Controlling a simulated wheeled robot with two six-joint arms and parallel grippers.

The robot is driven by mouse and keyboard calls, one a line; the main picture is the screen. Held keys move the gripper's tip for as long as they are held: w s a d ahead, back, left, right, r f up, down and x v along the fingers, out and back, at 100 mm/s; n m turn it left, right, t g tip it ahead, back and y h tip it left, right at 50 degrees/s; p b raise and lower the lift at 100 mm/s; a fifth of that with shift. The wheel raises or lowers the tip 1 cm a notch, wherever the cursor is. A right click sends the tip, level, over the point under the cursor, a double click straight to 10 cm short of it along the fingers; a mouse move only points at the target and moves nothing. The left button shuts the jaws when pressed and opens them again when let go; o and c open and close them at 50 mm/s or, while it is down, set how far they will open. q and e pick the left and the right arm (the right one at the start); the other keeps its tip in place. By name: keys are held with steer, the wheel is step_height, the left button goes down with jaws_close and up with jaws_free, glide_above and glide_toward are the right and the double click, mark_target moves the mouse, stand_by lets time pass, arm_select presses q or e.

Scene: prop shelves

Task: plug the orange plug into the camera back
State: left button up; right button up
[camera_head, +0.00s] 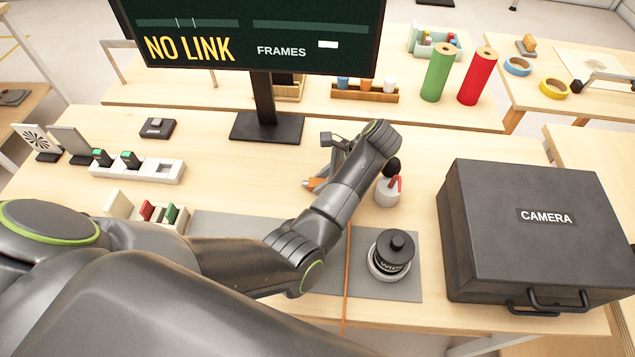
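My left arm reaches in from the left, and its gripper (325,168) is over the middle of the table, pointing down and left. A small orange piece, which looks like the orange plug (315,184), shows at the fingertips. The forearm covers part of this area, so I cannot tell whether the fingers are closed on it. An orange cable (347,280) comes out from under the forearm and runs over the front table edge. I cannot make out the camera back; my arm hides part of the grey mat (408,285). My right gripper is not in view.
A black lens labelled WIDE (391,252) stands on the mat. A white bottle (388,190) is close beside my forearm. A black CAMERA case (535,230) fills the right. A monitor (262,35) reading NO LINK stands behind. White racks (140,169) are at left.

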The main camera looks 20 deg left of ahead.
arm_select(q)
jaws_close()
steer(key=shift+r+p, duration=2.5)
steer(key=shift+r, duration=0.05)
steer(key=d+p+v, duration=0.1)
steer(key=p+v, duration=0.3)
steer(key=v, duration=0.3)
steer(key=shift+f, duration=0.35)
steer(key=shift+w+a, duration=0.1)
steer(key=shift+w, duration=0.05)
